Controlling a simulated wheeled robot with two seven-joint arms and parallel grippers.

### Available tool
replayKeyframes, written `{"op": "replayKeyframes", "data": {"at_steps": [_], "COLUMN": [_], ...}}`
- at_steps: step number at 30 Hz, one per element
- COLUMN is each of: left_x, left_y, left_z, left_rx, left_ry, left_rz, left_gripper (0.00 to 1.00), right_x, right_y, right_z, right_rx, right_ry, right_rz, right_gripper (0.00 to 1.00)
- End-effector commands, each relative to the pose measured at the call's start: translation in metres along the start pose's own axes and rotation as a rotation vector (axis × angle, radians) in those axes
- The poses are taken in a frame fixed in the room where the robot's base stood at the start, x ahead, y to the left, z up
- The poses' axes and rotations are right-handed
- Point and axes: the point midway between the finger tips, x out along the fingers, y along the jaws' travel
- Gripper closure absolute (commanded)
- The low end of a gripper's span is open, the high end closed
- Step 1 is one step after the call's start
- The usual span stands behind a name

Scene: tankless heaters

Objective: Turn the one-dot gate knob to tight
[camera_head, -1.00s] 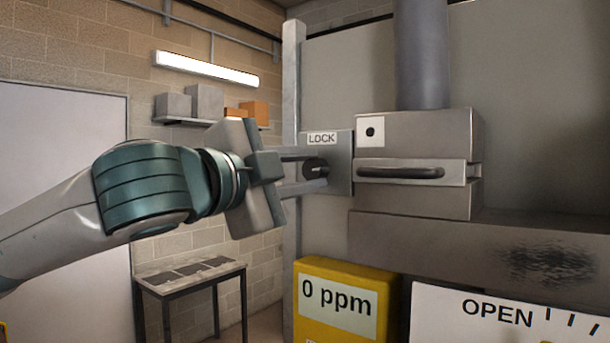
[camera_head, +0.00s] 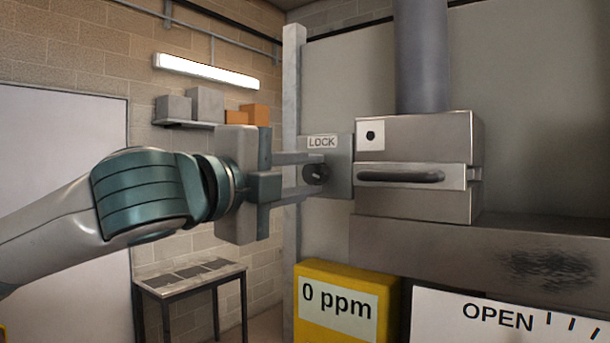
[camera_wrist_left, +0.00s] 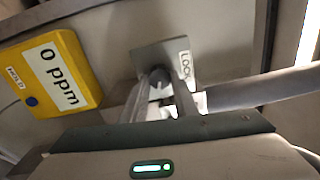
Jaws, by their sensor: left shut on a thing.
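The one-dot gate is a grey box (camera_head: 415,140) on the duct, with a white one-dot tag (camera_head: 370,134) and a dark horizontal handle (camera_head: 400,177). Its dark round knob (camera_head: 316,174) is on the LOCK plate (camera_head: 341,180) at the box's left side. My left gripper (camera_head: 312,173) reaches in from the left and is shut on the knob, with one finger above it and one below. In the left wrist view the knob (camera_wrist_left: 159,88) shows between the two fingers. Its exact pointer setting is too small to read. My right gripper is not in view.
A yellow 0 ppm meter (camera_head: 337,308) is below the plate. A white OPEN scale panel (camera_head: 510,320) is at the lower right. A grey upright post (camera_head: 292,240) stands just behind the gripper. A small table (camera_head: 190,275) is at the back left.

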Motion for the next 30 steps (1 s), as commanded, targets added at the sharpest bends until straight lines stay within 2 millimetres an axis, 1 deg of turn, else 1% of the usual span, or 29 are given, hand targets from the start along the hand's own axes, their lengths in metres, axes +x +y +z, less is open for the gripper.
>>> {"op": "replayKeyframes", "data": {"at_steps": [3, 4, 6, 16, 20, 26, 30], "left_x": [0.0, 0.0, 0.0, -0.001, -0.005, -0.025, -0.048], "left_y": [0.002, 0.002, 0.001, 0.001, 0.001, 0.002, 0.003], "left_z": [-0.001, -0.001, -0.001, 0.0, 0.0, 0.0, 0.0], "left_rx": [-0.001, -0.001, -0.001, -0.001, -0.001, 0.0, 0.0], "left_ry": [0.002, 0.002, 0.002, 0.001, 0.0, 0.001, 0.0], "left_rz": [0.003, 0.003, 0.002, 0.001, 0.0, -0.003, -0.003], "left_gripper": [0.96, 0.71, 0.55, 0.55, 0.55, 0.55, 0.55], "right_x": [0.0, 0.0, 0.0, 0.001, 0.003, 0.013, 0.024], "right_y": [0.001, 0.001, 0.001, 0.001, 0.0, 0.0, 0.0], "right_z": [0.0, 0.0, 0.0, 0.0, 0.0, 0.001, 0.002], "right_rx": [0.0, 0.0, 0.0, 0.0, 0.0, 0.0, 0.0], "right_ry": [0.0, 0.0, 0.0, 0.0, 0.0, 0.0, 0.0], "right_rz": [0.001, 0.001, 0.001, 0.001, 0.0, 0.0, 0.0], "right_gripper": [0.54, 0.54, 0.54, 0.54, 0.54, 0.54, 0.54]}}
